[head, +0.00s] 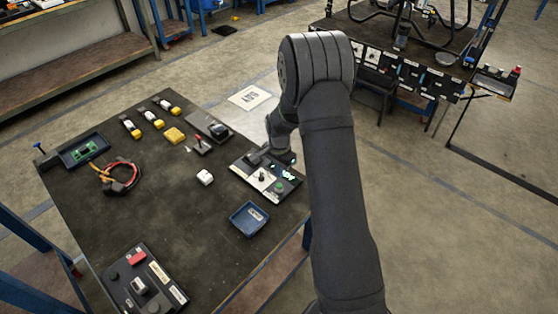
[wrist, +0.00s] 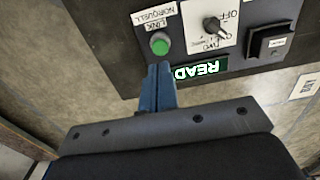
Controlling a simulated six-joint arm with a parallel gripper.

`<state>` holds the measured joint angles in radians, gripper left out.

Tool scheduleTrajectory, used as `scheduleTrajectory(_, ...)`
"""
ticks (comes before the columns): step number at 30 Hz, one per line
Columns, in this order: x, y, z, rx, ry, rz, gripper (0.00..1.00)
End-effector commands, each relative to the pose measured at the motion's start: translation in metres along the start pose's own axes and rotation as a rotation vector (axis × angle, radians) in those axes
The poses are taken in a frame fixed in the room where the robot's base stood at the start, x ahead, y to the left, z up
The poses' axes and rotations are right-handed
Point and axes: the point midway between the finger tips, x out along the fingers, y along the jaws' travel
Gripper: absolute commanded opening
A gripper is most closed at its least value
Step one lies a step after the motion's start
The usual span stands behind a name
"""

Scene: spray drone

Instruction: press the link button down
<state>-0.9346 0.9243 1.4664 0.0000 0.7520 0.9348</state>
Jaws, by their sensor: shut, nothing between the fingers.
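The link button is a round green button (wrist: 160,44) beside a "LINK" label on a dark control panel (wrist: 133,75). In the wrist view my gripper (wrist: 160,68) is shut and empty, its blue fingertips just below the button in the picture. I cannot tell whether they touch the panel. The green button stays visible, not covered by the fingers. A lit display (wrist: 200,68) reading "READY" sits to the right of the fingertips. In the head view the panel (head: 241,170) lies at the table's right edge, the green button (head: 279,187) on its right part, with my wrist above its far side.
The panel also carries a rotary switch (wrist: 212,26) and a black square button (wrist: 270,42). A blue tray (head: 249,219) lies in front of the panel, and a white block (head: 205,177) to its left. Another button box (head: 143,283) stands at the table's near left.

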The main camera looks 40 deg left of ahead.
Motion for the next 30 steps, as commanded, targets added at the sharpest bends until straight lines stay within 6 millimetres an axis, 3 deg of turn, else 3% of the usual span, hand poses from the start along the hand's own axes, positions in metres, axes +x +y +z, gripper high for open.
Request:
scheduleTrajectory(3, 0.023, 0.000, 0.000, 0.000, -0.001, 0.001, 0.00)
scheduleTrajectory(9, 0.047, 0.000, 0.000, 0.000, -0.001, 0.000, 0.00)
scheduleTrajectory(25, 0.056, 0.000, 0.000, 0.000, -0.001, 0.000, 0.00)
scheduleTrajectory(30, 0.072, 0.000, 0.000, 0.000, -0.001, 0.001, 0.00)
